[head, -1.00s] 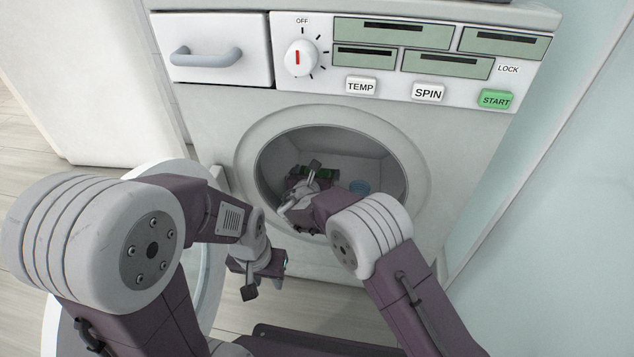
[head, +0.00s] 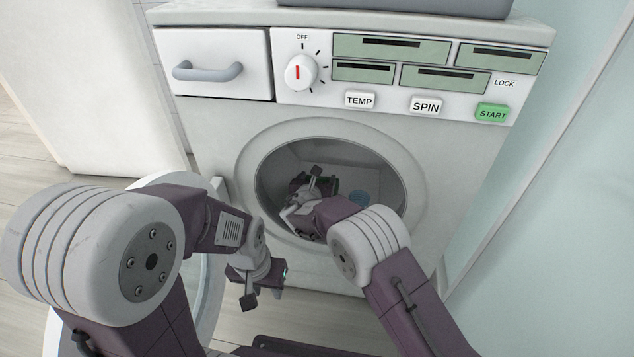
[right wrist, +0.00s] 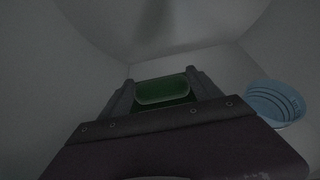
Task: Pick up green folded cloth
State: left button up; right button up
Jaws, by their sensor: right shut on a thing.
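The green folded cloth (right wrist: 162,91) lies between the two fingers of my right gripper (right wrist: 160,82) in the right wrist view, and the gripper is shut on it. In the head view my right gripper (head: 322,186) is inside the drum of the washing machine (head: 222,135); the arm and gripper hide nearly all of the cloth there. My left gripper (head: 270,283) hangs outside, low in front of the machine and left of the opening; its fingers do not show clearly enough to tell open from shut.
A blue ribbed round thing (right wrist: 274,103) lies in the drum to the right of the cloth. The round drum rim (head: 258,150) surrounds my right arm. The open door (head: 212,285) is at the left, behind my left arm. A pale wall (head: 560,200) stands at the right.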

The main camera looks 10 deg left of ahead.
notch_tip(320, 180, up, 5)
jog(key=p, duration=0.3)
jog(key=shift+f, duration=0.1)
jog(key=s+d+r+p, duration=0.2)
jog(key=s, duration=0.3)
jog(key=s+d+r+p, duration=0.3)
jog(key=s, duration=0.2)
jog(key=shift+d+r, duration=0.25)
jog(key=shift+d, duration=0.1)
